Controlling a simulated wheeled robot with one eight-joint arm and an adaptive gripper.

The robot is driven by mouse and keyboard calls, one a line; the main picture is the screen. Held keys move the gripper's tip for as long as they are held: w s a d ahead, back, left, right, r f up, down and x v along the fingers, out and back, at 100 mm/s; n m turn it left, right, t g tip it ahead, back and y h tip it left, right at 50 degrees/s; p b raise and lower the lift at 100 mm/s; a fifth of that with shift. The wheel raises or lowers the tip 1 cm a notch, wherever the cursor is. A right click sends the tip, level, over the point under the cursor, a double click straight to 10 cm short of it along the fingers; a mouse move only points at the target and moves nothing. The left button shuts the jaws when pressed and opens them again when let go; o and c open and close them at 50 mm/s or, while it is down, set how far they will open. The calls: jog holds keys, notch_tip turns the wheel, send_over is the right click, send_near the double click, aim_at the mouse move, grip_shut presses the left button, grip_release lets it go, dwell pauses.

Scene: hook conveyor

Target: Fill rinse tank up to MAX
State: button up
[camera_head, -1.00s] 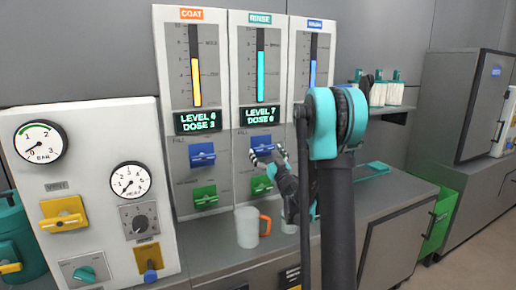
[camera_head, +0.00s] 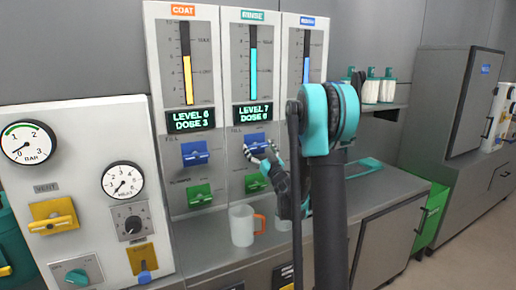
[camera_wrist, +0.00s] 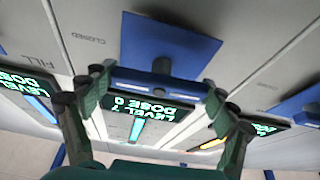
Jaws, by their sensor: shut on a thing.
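The rinse panel (camera_head: 231,95) is the middle of three tall panels. Its cyan level column (camera_head: 254,75) stands about two thirds up the gauge, and its display (camera_head: 252,114) reads LEVEL 7, DOSE 0. The small gauge marks are too blurred to read. Below is the blue FILL lever (camera_head: 255,141), with a green lever (camera_head: 256,183) under it. My gripper (camera_head: 262,152) is at the blue lever. In the wrist view, upside down, my gripper (camera_wrist: 157,92) has its fingers at both ends of the blue lever's bar (camera_wrist: 150,80), shut on it.
The coat panel (camera_head: 151,75) at left has its own blue lever (camera_head: 194,153); a blue-column panel stands at right. A clear mug with an orange handle (camera_head: 243,226) stands on the counter below. A gauge board (camera_head: 70,115) is at far left.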

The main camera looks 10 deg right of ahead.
jog(key=shift+n, duration=0.3)
jog(key=n+y, duration=0.1)
jog(key=n, duration=0.1)
jog(key=n+g+y, duration=0.1)
jog(key=n, duration=0.2)
jog(key=shift+y, duration=0.4)
jog(key=shift+n+g+y, duration=0.45)
jog(key=shift+n+g, duration=0.2)
jog(key=shift+n, duration=0.8)
jog(key=shift+n+g+y, duration=0.45)
jog(key=shift+n+g, duration=0.2)
jog(key=shift+n, duration=0.8)
jog(key=o, duration=1)
jog(key=shift+s, duration=0.1)
jog(key=v, duration=1.2)
